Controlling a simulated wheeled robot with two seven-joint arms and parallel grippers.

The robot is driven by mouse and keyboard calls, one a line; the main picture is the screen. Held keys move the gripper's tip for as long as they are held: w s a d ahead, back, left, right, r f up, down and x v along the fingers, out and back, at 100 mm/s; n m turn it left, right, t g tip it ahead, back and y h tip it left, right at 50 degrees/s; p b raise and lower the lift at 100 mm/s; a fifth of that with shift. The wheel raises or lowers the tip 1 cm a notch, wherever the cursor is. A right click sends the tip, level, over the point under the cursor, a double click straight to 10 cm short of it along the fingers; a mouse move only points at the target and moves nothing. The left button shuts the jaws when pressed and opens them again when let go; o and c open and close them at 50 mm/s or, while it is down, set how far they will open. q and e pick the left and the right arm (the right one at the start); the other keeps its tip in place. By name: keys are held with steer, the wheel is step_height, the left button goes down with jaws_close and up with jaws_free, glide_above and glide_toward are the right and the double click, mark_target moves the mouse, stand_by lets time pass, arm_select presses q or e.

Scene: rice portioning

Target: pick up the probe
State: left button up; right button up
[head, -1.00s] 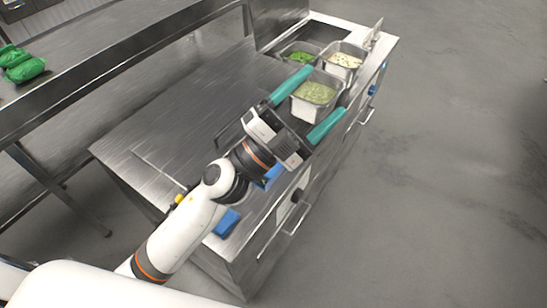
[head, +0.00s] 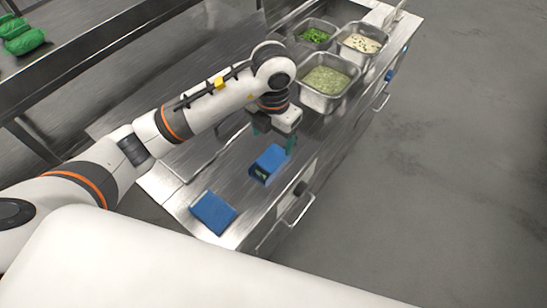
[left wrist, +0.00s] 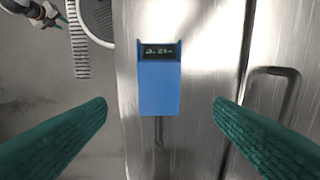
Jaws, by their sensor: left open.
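The probe (head: 268,163) is a blue handheld unit lying on the steel counter (head: 180,160), near its front edge. In the left wrist view the blue probe (left wrist: 158,88) shows a dark display at its top and a thin metal spike below. My left gripper (head: 274,138) is open above the probe, pointing down. Its teal fingers (left wrist: 160,112) stand apart on either side of the probe, and nothing is between them in contact. Part of what looks like my right gripper (left wrist: 50,15) shows in the upper left of the left wrist view.
A flat blue item (head: 213,211) lies on the counter's near corner. Metal pans of pale green food (head: 324,108), white food (head: 362,43) and green food (head: 314,35) stand at the far end. A handle (head: 298,208) projects from the front. Green bags (head: 22,38) lie on another table.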

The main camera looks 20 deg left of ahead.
mark_target(273, 157)
arm_select(q)
step_height(273, 157, down, 4)
steer(key=shift+f+p, duration=0.15)
steer(key=shift+p, duration=0.35)
steer(key=shift+f, duration=0.25)
step_height(273, 157, down, 4)
steer(key=shift+s+r+p, duration=0.1)
steer(key=shift+r+p, duration=0.05)
steer(key=shift+p, duration=0.85)
steer(key=shift+f, duration=0.5)
steer(key=c, duration=1.1)
steer(key=shift+o, duration=0.2)
steer(key=shift+r, duration=0.25)
step_height(273, 157, up, 9)
steer(key=shift+f+b, duration=0.2)
steer(key=shift+b, duration=0.9)
step_height(273, 157, up, 7)
steer(key=p, duration=0.3)
steer(key=shift+p, duration=0.35)
